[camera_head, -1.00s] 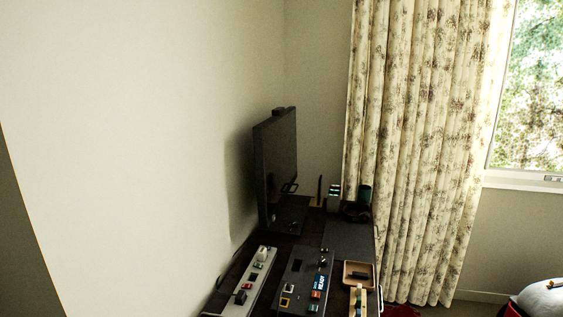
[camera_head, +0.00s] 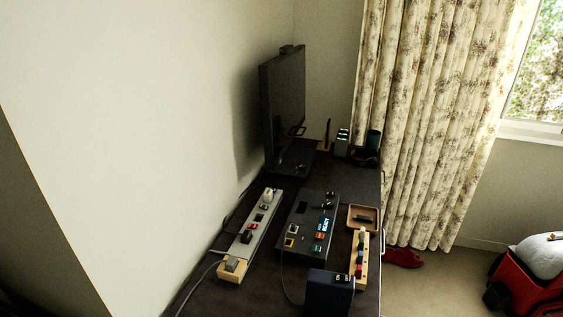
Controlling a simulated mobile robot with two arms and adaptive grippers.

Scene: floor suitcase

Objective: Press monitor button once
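The dark monitor (camera_head: 284,108) stands upright at the far end of a dark desk, close to the left wall, and is seen at a steep angle. Its button is too small to make out from here. A dark panel box (camera_head: 308,225) with a lit blue display, coloured buttons and knobs lies on the desk in front of the monitor. Neither of my grippers shows in the view.
A grey power strip (camera_head: 255,222), a wooden tray (camera_head: 362,219), a wooden block strip (camera_head: 360,258) and a dark blue box (camera_head: 329,292) crowd the desk. A red suitcase (camera_head: 530,283) is on the floor at right. Floor before the curtain (camera_head: 425,120) is mostly clear.

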